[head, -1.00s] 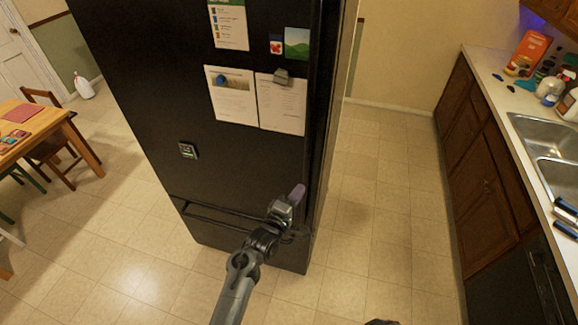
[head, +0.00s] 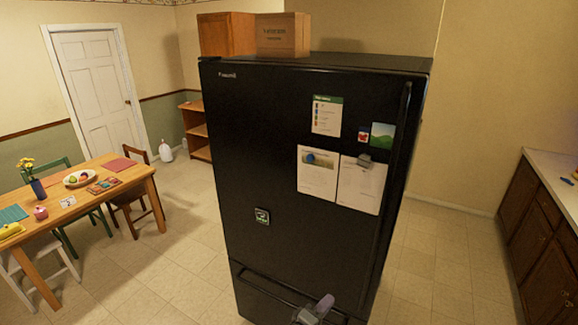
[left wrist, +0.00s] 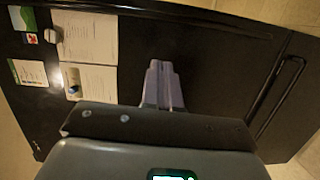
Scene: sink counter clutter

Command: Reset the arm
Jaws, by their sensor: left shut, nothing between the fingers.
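My left gripper (head: 321,304) shows at the bottom of the head view, in front of the lower part of the black fridge (head: 290,180). Its fingers are together and hold nothing. In the left wrist view the shut fingers (left wrist: 163,88) point toward the dark fridge front (left wrist: 215,70), apart from the papers on it. Most of my left arm is below the head view's edge. My right gripper is not in view.
A wooden table (head: 98,188) with chairs stands at the left. A counter (head: 560,172) with brown cabinets runs along the right. Wooden boxes (head: 283,36) sit on the fridge. Floor (head: 440,270) is free between fridge and counter.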

